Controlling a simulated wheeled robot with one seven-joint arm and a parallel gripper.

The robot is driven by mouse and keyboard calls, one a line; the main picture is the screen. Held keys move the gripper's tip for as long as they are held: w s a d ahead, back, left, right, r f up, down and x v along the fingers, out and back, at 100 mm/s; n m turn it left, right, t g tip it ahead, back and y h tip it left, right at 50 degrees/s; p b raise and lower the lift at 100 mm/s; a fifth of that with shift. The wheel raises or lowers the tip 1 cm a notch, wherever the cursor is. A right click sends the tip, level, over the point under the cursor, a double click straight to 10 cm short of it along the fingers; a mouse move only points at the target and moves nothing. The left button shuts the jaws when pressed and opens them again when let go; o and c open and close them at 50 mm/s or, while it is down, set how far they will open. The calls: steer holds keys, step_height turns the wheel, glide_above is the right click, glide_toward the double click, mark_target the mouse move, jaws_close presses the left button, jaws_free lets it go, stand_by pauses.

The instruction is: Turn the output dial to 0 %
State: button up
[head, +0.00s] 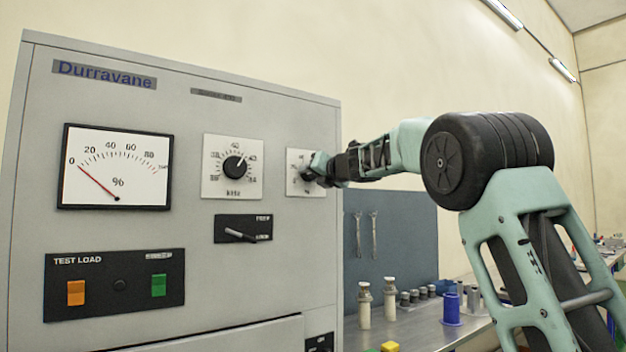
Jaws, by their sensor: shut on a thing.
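The grey cabinet (200,270) marked Durravane fills the left of the head view. My gripper (312,170) reaches in from the right and is shut on the dial (303,173) at the right edge of the panel. My gripper hides most of this dial and its scale, so I cannot read its setting. The white plate (294,188) behind it shows partly, with a % mark low down. The large % meter (117,168) at the left has its red needle near 0.
A second dial (235,167) sits left of my gripper, above a lever switch (240,235). The test load panel (115,285) has orange and green buttons. A bench (400,330) with white bottles (364,305) and a blue spool (450,310) stands at the right.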

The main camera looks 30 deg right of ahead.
steer(key=shift+f+n+b, duration=0.15)
steer(key=shift+n+b, duration=0.25)
steer(key=shift+n, duration=0.6)
steer(key=o, duration=1)
steer(key=shift+d, duration=0.1)
steer(key=s+b, duration=0.4)
steer(key=s, duration=1.3)
steer(key=shift+s+d, duration=0.2)
steer(key=shift+d, duration=0.05)
